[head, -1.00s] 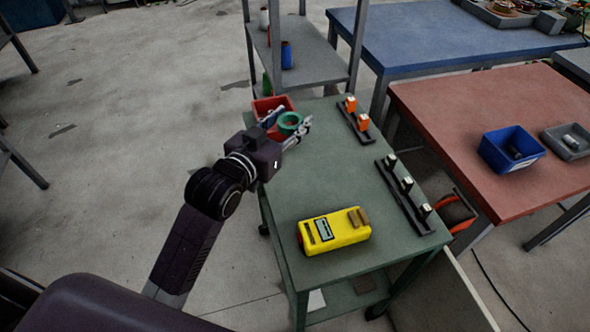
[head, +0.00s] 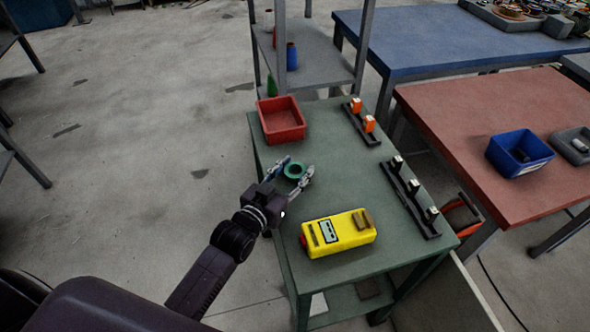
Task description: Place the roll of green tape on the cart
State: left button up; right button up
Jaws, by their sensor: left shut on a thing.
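The roll of green tape (head: 294,170) is between the fingers of my left gripper (head: 293,174), which is shut on it. The roll is over the left part of the green cart (head: 335,150), in front of the red bin. I cannot tell whether it touches the cart top or is held just above it. My right gripper is not in the head view.
On the cart are a red bin (head: 281,118), a yellow device (head: 338,233) and two dark racks with small blocks (head: 410,195), (head: 361,122). A red-topped table (head: 480,110) with a blue bin (head: 519,152) stands at right. The cart's middle is clear.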

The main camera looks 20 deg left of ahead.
pick_arm(q)
jog(key=o, duration=1)
jog(key=shift+f, duration=0.1)
jog(key=shift+o, duration=0.2)
jog(key=shift+s, duration=0.1)
jog(key=v, duration=1.2)
